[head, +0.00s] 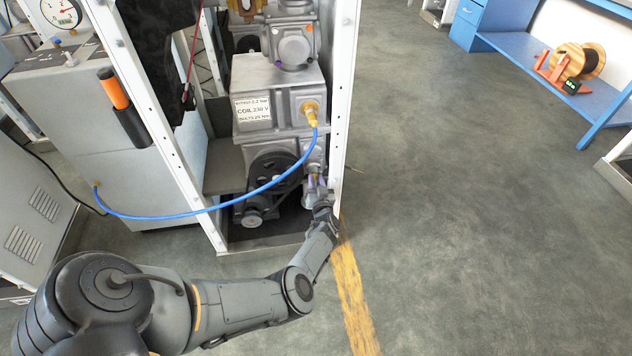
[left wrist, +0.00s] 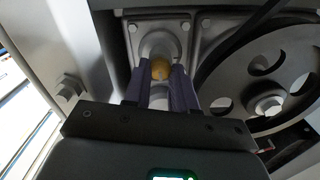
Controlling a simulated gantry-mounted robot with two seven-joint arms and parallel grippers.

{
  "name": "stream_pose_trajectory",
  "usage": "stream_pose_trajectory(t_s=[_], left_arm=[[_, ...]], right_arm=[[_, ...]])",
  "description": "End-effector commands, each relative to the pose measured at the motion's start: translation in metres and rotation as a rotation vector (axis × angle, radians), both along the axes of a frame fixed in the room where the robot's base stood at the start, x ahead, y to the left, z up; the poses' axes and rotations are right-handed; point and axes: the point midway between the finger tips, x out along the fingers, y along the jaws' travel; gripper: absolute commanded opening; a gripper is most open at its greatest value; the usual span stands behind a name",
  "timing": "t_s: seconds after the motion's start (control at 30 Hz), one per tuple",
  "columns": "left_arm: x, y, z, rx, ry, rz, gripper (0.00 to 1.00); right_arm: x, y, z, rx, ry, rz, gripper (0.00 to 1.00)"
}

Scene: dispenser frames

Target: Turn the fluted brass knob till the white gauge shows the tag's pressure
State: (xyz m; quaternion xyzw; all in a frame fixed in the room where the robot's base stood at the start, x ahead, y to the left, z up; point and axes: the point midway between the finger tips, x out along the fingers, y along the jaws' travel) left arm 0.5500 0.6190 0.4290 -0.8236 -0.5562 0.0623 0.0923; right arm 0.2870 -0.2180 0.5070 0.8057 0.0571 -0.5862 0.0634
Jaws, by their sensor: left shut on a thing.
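The fluted brass knob (left wrist: 160,69) sits low on the grey pump housing; its rounded end shows between my fingers in the left wrist view. My left gripper (head: 317,182) reaches into the lower right of the frame in the head view, and its purple fingers (left wrist: 163,90) are shut on the knob from both sides. The fingers hide the knob's flanks. The white gauge (head: 60,13) stands at the top left with a red needle; its scale is too small to read surely. The white tag (head: 252,110) on the housing seems to read 2.2 bar on its top line. My right gripper is out of view.
A blue hose (head: 230,203) loops from a brass fitting (head: 311,112) to the grey cabinet (head: 130,180). White frame posts (head: 345,90) flank the pump. A spoked pulley (left wrist: 268,83) is close on the right of my fingers. Open floor lies to the right.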

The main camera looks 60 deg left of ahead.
Motion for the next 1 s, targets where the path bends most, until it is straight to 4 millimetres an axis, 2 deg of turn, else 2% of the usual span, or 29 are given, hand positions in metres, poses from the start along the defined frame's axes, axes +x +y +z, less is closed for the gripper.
stream_pose_trajectory(t_s=[0.27,1.0], left_arm=[[-0.0002,-0.0005,-0.0009,-0.059,-0.146,-0.001,0.00],[-0.0009,0.0000,-0.0011,-0.304,-0.752,0.000,0.00]], right_arm=[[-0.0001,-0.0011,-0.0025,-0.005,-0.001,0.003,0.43],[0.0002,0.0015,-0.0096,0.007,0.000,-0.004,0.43]])
